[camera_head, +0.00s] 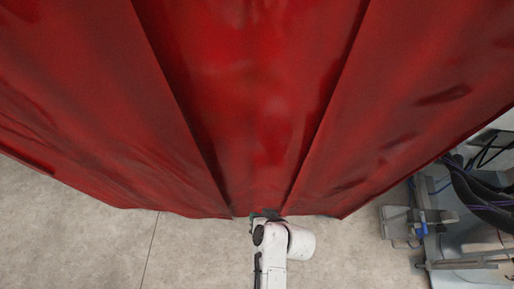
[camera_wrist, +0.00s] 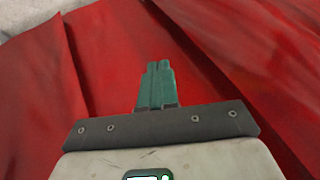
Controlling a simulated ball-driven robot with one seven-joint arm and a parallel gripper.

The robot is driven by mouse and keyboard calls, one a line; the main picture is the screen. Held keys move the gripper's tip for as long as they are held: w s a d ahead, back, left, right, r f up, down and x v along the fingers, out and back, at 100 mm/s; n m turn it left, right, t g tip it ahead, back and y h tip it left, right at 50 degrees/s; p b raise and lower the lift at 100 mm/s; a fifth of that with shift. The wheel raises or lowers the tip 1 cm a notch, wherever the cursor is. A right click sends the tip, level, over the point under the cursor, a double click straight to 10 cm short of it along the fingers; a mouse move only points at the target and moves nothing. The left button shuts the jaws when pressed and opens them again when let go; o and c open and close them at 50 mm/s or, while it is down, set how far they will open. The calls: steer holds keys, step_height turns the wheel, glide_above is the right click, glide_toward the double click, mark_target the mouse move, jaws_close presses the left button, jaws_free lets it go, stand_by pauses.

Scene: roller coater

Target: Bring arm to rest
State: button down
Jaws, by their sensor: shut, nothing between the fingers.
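My white arm shows at the bottom middle of the head view, reaching up to the lower edge of a red curtain (camera_head: 262,110). In the wrist view my gripper (camera_wrist: 158,66) has two green fingers lying side by side with no gap. It is shut and empty. The red curtain (camera_wrist: 225,45) fills most of the wrist view behind the fingers. I cannot tell whether the fingers touch it. In the head view my gripper's fingers are too small and hidden to make out.
The curtain hangs across most of the head view. Bare concrete floor (camera_head: 75,235) lies in front of it at the left. At the right stands grey equipment (camera_head: 470,245) with black hoses (camera_head: 478,195) and a small grey block (camera_head: 400,222).

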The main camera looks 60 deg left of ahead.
steer(key=shift+d, duration=0.1)
steer(key=w+d+r+m+t+h, duration=0.1)
steer(key=w+d+r+m+h, duration=0.15)
steer(key=d, duration=0.95)
steer(key=w+d+r+m+t+h, duration=0.1)
steer(key=w+d+r+m+t, duration=0.2)
steer(key=d, duration=0.8)
steer(key=s+d+r+m+g+h, duration=0.1)
steer(key=s+d+r+m+h, duration=0.2)
steer(key=d, duration=0.8)
steer(key=s+d+r+m+h, duration=0.1)
steer(key=s+d+r+m, duration=0.4)
steer(key=d, duration=0.5)
step_height(320, 180, up, 17)
steer(key=n+p, duration=0.1)
steer(key=p, duration=1.5)
steer(key=shift+w+d+r, duration=0.15)
steer(key=shift+w+r, duration=0.05)
